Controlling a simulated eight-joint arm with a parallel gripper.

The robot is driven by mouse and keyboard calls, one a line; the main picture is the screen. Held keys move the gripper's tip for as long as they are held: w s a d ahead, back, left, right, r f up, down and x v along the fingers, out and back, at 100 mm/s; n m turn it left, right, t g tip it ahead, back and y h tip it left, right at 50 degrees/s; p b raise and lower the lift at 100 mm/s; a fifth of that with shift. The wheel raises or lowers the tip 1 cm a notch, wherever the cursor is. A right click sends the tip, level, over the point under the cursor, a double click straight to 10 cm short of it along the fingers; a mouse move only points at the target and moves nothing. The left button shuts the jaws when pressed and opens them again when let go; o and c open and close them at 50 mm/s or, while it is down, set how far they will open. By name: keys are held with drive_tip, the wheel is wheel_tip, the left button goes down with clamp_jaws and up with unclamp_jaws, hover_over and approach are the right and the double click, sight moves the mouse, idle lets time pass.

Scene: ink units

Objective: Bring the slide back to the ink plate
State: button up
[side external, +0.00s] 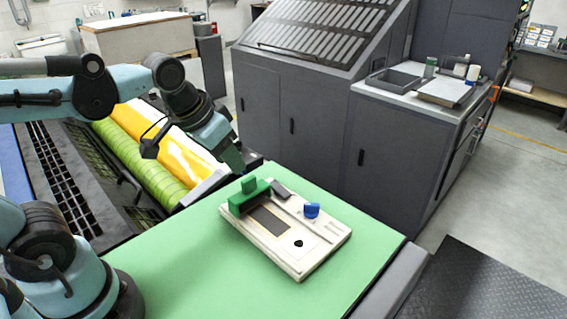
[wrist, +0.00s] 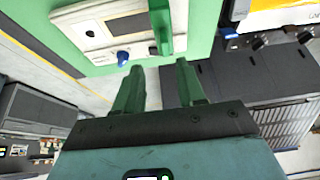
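A cream base unit (side external: 308,262) lies on the green tabletop. Its green slide (side external: 249,196), a block with an upright tab, stands at the unit's left end. The dark brown ink plate (side external: 270,220) lies flat beside the slide, toward the picture's lower right. A blue knob (side external: 312,210) sits at the unit's far edge. My gripper (side external: 238,167) is beyond the unit, up and left of the slide. In the wrist view my gripper (wrist: 157,72) has its green fingers apart with nothing between them. The slide (wrist: 166,25) shows beyond the fingertips, and the blue knob (wrist: 122,58) is left of it.
A black spot (side external: 298,243) marks the unit's right part, and a small dark block (side external: 281,189) sits by the slide. A press with green and yellow rollers (side external: 150,155) is left. Grey cabinets (side external: 300,115) stand behind. The green tabletop (side external: 190,270) is clear in front.

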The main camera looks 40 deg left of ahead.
sight(249, 178)
drive_tip(key=w+r+g, duration=0.3)
drive_tip(key=w+g, duration=0.2)
drive_tip(key=shift+w+a+f, duration=0.1)
drive_tip(key=shift+a+f, duration=0.1)
drive_tip(key=shift+f, duration=2.75)
drive_tip(key=shift+w+a+f, duration=0.1)
drive_tip(key=shift+a+f, duration=0.05)
drive_tip(key=shift+f, duration=2.75)
drive_tip(key=shift+c, duration=0.4)
clamp_jaws()
